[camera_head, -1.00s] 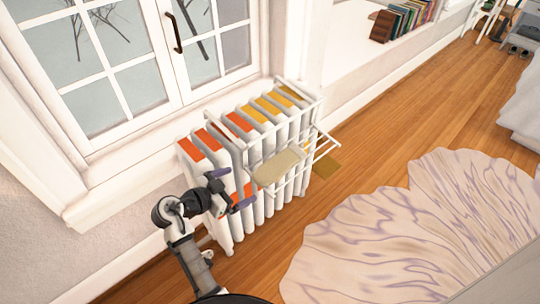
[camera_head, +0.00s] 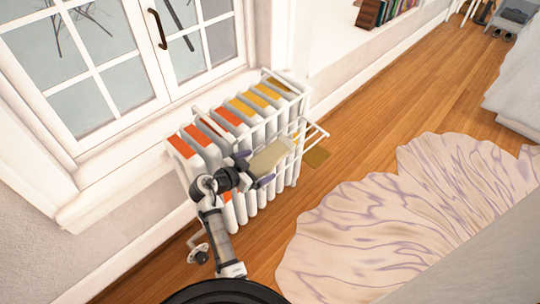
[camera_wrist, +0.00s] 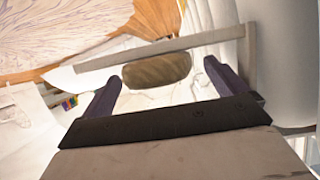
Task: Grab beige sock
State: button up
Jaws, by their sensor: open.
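The beige sock (camera_head: 271,157) lies over a bar of the white rack (camera_head: 318,130) that hangs on the front of the radiator. My gripper (camera_head: 254,168) is open at the sock's left end, with its purple fingertips on either side of that end. In the wrist view, a brownish rounded shape (camera_wrist: 157,69), which looks like the sock seen end-on, shows between the open fingers (camera_wrist: 162,77). It appears just beyond the fingertips, and I cannot tell whether they touch it.
The white radiator (camera_head: 240,205), with orange and yellow patches between its fins, stands under a window (camera_head: 105,70). A wavy pale rug (camera_head: 400,225) covers the wooden floor at right.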

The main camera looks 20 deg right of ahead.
jog(key=shift+x, duration=0.75)
jog(key=c, duration=1.1)
jog(key=shift+c, duration=0.2)
